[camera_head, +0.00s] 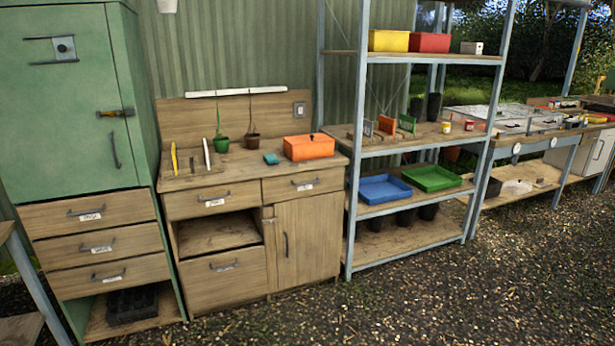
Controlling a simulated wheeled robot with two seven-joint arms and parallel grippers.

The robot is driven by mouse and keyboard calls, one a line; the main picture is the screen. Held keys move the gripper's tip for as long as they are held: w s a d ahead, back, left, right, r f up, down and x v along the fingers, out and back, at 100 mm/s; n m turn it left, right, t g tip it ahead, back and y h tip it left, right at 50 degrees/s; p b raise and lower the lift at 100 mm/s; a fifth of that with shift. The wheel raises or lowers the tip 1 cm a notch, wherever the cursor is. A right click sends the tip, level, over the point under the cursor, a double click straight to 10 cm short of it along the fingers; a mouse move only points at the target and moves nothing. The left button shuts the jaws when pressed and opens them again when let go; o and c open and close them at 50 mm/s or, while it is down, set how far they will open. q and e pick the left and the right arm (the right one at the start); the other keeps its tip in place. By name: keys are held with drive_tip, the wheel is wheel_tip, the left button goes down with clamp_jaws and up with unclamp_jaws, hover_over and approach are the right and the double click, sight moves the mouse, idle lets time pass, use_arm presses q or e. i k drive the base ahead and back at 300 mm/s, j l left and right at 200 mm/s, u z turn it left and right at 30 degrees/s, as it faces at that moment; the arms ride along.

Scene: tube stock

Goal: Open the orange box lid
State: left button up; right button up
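The orange box (308,148) sits on the right part of the wooden workbench top (238,163), close to its right end. Its lid looks closed, with a small dark knob (311,136) on top. Neither of my grippers shows in the head view. Nothing stands in front of the box.
A green cabinet (75,160) is at the left. Metal shelving (352,180) rises right of the bench. The gravel floor (400,300) in front is clear.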

sight(318, 137)
drive_tip(key=i+l, duration=0.25)
drive_tip(key=i, duration=0.2)
drive_tip(key=i+l, duration=0.3)
drive_tip(key=i, duration=0.15)
drive_tip(key=i+l, duration=0.25)
drive_tip(key=i, duration=0.2)
drive_tip(key=i+z, duration=0.2)
drive_tip(key=z, duration=0.15)
drive_tip(key=i+j+z, duration=0.1)
drive_tip(key=z, duration=0.25)
drive_tip(key=i, duration=0.1)
